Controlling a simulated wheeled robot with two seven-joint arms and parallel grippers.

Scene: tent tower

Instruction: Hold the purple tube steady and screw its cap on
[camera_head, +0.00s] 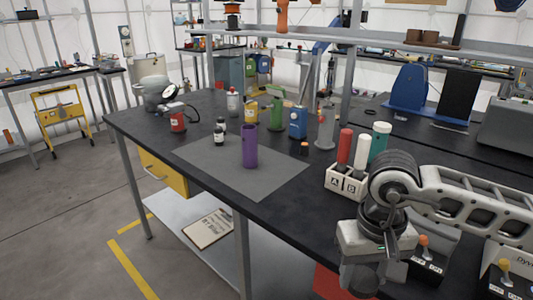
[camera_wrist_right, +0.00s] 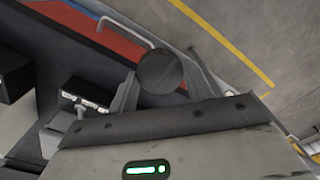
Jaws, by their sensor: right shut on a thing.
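The purple tube (camera_head: 250,146) stands upright on the grey mat (camera_head: 200,157) near the front of the table. Its top is uncovered and nothing holds it. My right gripper (camera_head: 362,274) is low at the table's front right, well to the right of the tube. In the right wrist view its fingers (camera_wrist_right: 163,82) are shut on a dark round piece (camera_wrist_right: 160,70) that looks like a cap, seen end-on. The head view does not show this piece clearly. My left gripper is out of view.
A white rack (camera_head: 343,181) marked A and B holds red, white and teal-topped tubes between mat and right arm. The mat's front left is clear.

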